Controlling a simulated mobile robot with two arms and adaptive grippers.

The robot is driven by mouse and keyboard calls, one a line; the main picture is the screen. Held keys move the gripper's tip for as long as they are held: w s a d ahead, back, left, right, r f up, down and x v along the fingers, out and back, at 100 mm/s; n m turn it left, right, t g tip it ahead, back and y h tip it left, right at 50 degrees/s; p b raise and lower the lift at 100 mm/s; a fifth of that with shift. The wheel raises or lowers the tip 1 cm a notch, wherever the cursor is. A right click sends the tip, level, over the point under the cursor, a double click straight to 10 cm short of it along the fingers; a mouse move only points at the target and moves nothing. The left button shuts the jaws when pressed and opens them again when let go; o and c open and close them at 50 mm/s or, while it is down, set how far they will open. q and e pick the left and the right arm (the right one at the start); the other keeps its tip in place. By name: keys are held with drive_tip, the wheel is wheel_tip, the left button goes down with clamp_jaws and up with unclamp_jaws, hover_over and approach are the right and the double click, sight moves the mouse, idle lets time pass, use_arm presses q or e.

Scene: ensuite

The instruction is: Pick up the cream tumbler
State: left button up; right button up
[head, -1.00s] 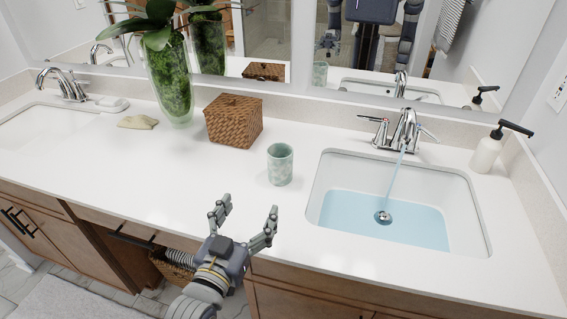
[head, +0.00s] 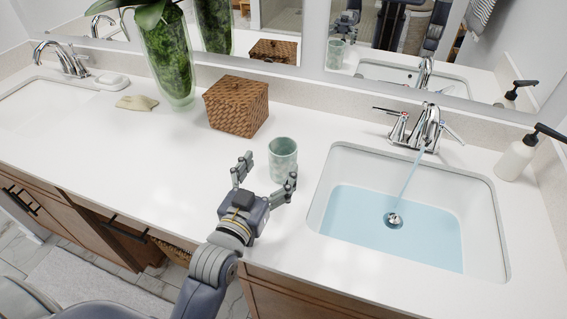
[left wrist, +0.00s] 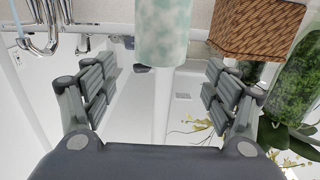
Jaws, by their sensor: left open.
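A tumbler (head: 283,160) stands upright on the white counter, left of the right-hand sink; it looks mottled pale green and white rather than plain cream. My left gripper (head: 268,172) is open and empty just in front of it, with its fingers pointing towards it. In the left wrist view the tumbler (left wrist: 163,32) is at the top centre, beyond the open fingers (left wrist: 160,66) and lined up with the gap between them. I cannot tell whether the fingertips reach its sides. My right gripper is not in view.
A brown woven box (head: 236,106) stands behind and left of the tumbler. The sink (head: 470,190) with running water is to the right, with a faucet (head: 427,130) and soap bottle (head: 515,158). A plant vase (head: 168,60) stands further left. The counter's front left is clear.

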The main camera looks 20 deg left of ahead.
sight(283, 146)
use_arm(q)
drive_tip(key=w, duration=0.2)
drive_tip(key=shift+w+d, duration=0.1)
drive_tip(key=shift+w, duration=0.25)
drive_tip(key=shift+w+d+p, duration=0.2)
drive_tip(key=shift+w+p, duration=0.3)
drive_tip(key=shift+w, duration=2.2)
drive_tip(key=c, duration=1.5)
drive_tip(key=shift+c, duration=1.2)
drive_tip(key=shift+r, duration=0.1)
